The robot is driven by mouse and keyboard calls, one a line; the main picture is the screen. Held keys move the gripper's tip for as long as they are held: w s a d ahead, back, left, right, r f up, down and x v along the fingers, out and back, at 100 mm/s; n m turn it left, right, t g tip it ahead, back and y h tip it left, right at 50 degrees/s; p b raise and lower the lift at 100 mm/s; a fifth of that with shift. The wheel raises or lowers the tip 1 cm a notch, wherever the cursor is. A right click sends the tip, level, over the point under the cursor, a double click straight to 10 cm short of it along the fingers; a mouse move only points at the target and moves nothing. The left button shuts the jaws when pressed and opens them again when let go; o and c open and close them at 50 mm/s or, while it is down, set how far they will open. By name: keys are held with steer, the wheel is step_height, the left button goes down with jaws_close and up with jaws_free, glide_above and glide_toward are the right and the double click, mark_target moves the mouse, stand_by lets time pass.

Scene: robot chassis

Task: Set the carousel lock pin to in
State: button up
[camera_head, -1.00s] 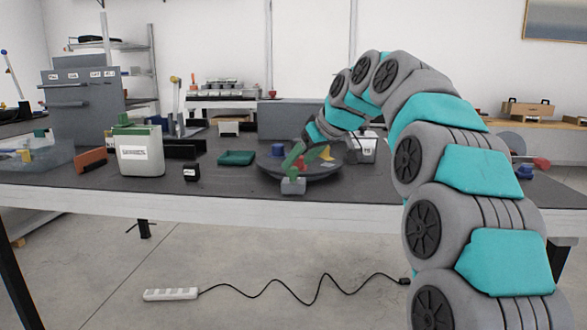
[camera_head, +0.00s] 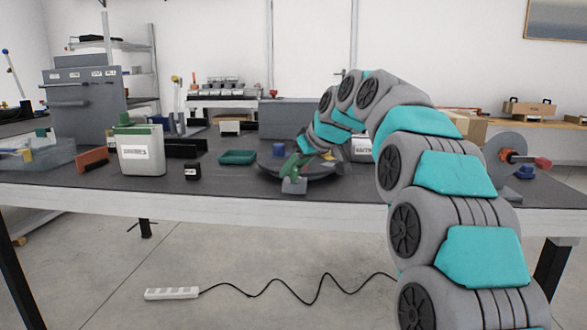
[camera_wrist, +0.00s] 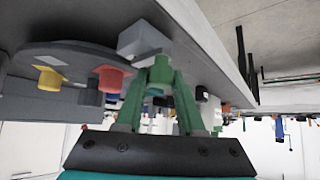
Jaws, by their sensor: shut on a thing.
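The carousel (camera_head: 268,166) is a dark round disc near the front edge of the bench. It also shows in the wrist view (camera_wrist: 75,54). A light grey block (camera_head: 294,186) sits at its front rim and shows large in the wrist view (camera_wrist: 144,38). My gripper (camera_head: 291,175) has green fingers that come down to this block from above. In the wrist view its fingertips (camera_wrist: 157,67) meet right beside the block, shut on what appears to be the lock pin. The fingers hide most of the pin, so I cannot tell its position.
A red piece (camera_wrist: 110,77) and a yellow piece (camera_wrist: 48,78) stand on the carousel close to my fingers. A green tray (camera_head: 238,157), a small black box (camera_head: 192,172) and a white canister (camera_head: 141,150) stand to the left. Bare bench lies between the black box and the carousel.

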jaws_close()
stand_by(0.8)
